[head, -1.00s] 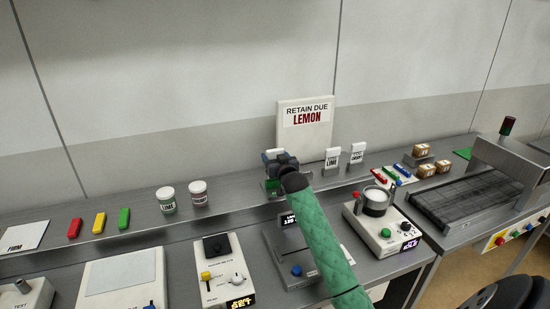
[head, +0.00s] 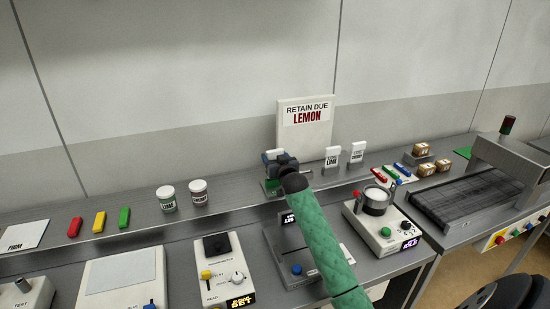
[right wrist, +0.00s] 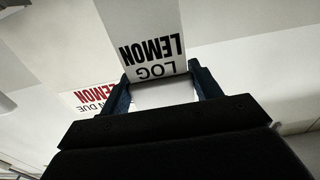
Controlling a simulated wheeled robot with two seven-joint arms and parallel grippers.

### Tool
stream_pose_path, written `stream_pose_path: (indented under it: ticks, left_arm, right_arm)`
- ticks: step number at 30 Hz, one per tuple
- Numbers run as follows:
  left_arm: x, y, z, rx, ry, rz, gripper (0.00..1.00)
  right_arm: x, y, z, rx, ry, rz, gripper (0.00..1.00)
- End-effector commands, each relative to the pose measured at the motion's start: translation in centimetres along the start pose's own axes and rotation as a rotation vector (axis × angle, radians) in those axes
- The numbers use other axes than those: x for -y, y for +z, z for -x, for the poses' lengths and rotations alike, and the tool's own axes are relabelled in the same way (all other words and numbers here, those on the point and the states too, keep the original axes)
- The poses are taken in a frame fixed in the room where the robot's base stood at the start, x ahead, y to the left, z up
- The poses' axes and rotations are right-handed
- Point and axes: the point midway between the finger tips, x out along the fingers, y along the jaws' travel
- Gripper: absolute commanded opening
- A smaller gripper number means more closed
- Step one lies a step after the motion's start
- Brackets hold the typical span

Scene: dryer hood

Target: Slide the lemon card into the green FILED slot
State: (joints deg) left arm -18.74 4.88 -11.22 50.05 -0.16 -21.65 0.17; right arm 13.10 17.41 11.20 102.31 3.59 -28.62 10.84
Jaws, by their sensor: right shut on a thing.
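The lemon card (right wrist: 152,40), white with "LOG LEMON" in black, is between the fingers of my right gripper (right wrist: 162,82) in the right wrist view. The gripper is shut on it. In the head view my right gripper (head: 273,157) is at the back shelf, just left of the "RETAIN DUE LEMON" sign, and a bit of white card (head: 274,152) shows at its fingers. The green slot block (head: 271,187) is right below the gripper and partly hidden by it. I cannot tell whether the card's lower edge is in the slot. My left gripper is not in view.
The sign (head: 305,125) stands behind. Two white cards, the lime card (head: 332,157) and another (head: 357,152), stand to the right. Two jars (head: 167,199) stand left on the shelf. A ring-topped device (head: 377,203) is at the front right of my arm.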

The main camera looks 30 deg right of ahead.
Motion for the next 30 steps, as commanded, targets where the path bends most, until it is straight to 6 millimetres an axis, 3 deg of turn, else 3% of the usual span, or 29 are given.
stream_pose_path:
  ticks: [6,21,30]
  left_arm:
    - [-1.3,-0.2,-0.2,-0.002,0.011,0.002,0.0]
    - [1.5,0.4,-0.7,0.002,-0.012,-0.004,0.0]
    - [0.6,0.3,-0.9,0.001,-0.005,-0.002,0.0]
  right_arm:
    - [0.0,0.5,0.0,0.0,0.0,0.0,0.41]
    - [0.0,1.6,0.0,0.001,0.0,0.0,0.41]
    - [0.0,2.2,0.0,0.002,0.0,0.0,0.41]
